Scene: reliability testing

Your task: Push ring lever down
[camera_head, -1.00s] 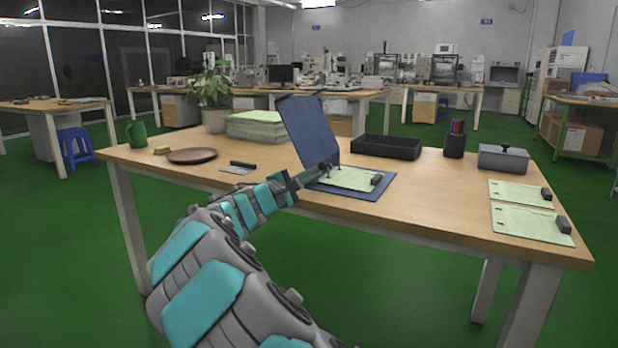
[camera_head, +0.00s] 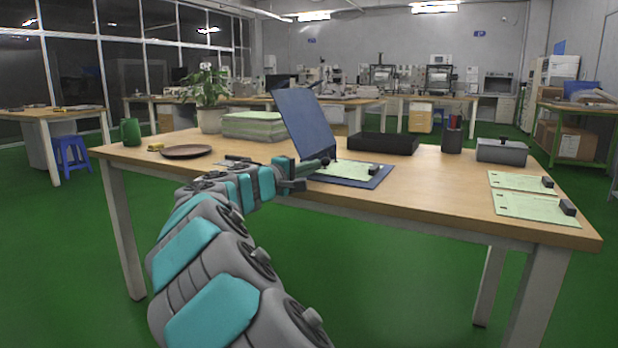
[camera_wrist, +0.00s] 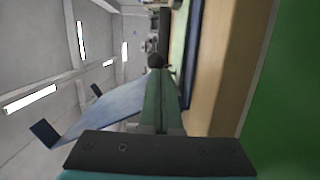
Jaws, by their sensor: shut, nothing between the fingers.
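A blue ring binder lies open on the wooden table, its cover (camera_head: 305,124) standing tilted up and its base (camera_head: 370,180) flat. A pale green sheet (camera_head: 345,170) with a small black block lies on the base. The cover also shows in the wrist view (camera_wrist: 105,110). My gripper (camera_head: 314,165) reaches low over the binder's left side, near the cover's foot. In the wrist view its green fingers (camera_wrist: 162,103) are together and empty. A dark round knob (camera_wrist: 156,61), apparently the ring lever's end, shows just beyond the fingertips. I cannot tell whether they touch.
A black tray (camera_head: 384,144) stands behind the binder, with a pen holder (camera_head: 452,141) and a grey box (camera_head: 502,152) to the right. Sheets (camera_head: 535,206) lie at the right end. A brown plate (camera_head: 186,151) and a paper stack (camera_head: 253,126) are left.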

